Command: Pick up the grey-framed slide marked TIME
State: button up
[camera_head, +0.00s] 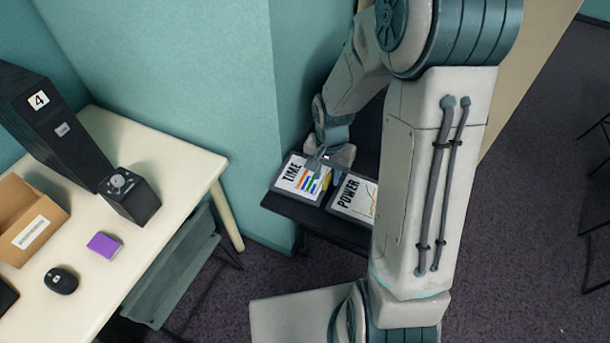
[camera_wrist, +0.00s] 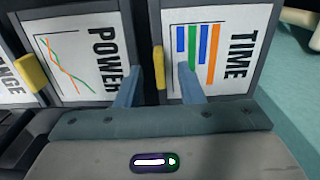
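The TIME slide (camera_head: 290,178) lies on a dark stand beside the wall, grey-framed with a white face and coloured bars. In the wrist view the TIME slide (camera_wrist: 212,50) fills the right side, with a yellow tab (camera_wrist: 158,62) on its left edge. My gripper (camera_wrist: 158,72) is open over that edge. One finger is over the TIME slide's face and the other is near the POWER slide's edge, with the tab between them. In the head view my gripper (camera_head: 325,169) is above the slide's right part. Whether the fingers touch anything is unclear.
The POWER slide (camera_head: 354,195) lies close beside the TIME slide, partly behind my arm. The dark stand (camera_head: 300,212) adjoins the teal wall (camera_head: 180,60). A cream table (camera_head: 180,170) at left carries a box (camera_head: 30,220), a purple block (camera_head: 104,245) and a mouse (camera_head: 62,281).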

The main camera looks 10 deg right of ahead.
jog(key=shift+f, duration=0.4)
grip_shut()
jog(key=shift+r, duration=0.15)
